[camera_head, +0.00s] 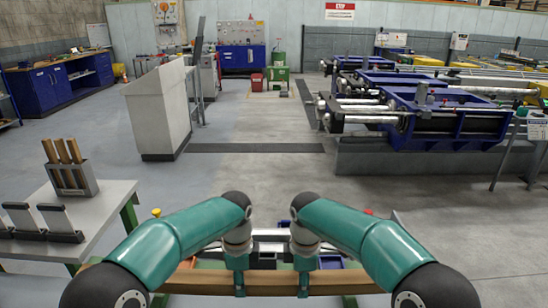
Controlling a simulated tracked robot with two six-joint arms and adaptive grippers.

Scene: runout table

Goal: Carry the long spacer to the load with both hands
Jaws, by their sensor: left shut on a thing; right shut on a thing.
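The long spacer (271,283) is a brown wooden bar lying crosswise at the bottom of the head view, in front of me. My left gripper (240,284) is shut on it left of its middle. My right gripper (303,284) is shut on it right of its middle. The bar looks about level. Its ends are partly hidden behind my arms. Silver bars (270,238) show between my wrists, just beyond the spacer and mostly covered. I cannot tell whether they belong to the load.
A grey table (116,204) at left holds a rack of wooden sticks (70,177) and black stands (60,222). A grey cabinet (158,112) stands beyond. The blue runout machine (450,120) with bars fills the right. Open floor (255,170) lies in the middle.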

